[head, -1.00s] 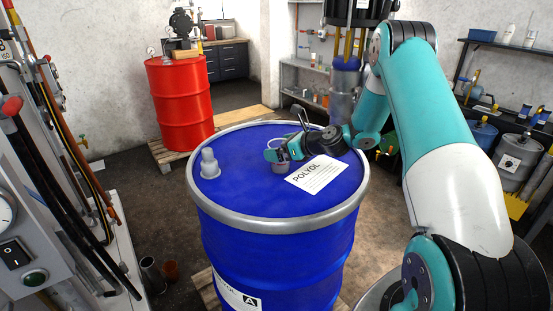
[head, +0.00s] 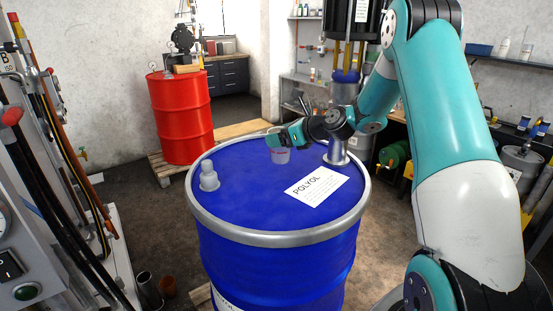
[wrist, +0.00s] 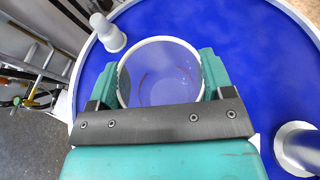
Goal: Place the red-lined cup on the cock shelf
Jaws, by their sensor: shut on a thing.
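My gripper (head: 279,143) is shut on a clear cup (head: 280,157) and holds it upright just above the blue drum's lid. In the wrist view the cup (wrist: 160,42) sits between the two teal fingers, its pale rim facing the camera. A thin reddish line shows through its wall or inside it. The cup looks empty. A grey shelf unit (head: 292,77) stands at the back wall, and a dark wall shelf (head: 530,65) hangs at the right. I cannot tell which one is the cock shelf.
The blue drum (head: 240,205) has a white label (head: 317,188), a grey capped fitting (head: 209,178) and a metal pipe (head: 337,150) on its lid. A red drum (head: 181,118) stands on a pallet at the back left. Hoses and a control panel (head: 12,262) line the left side.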

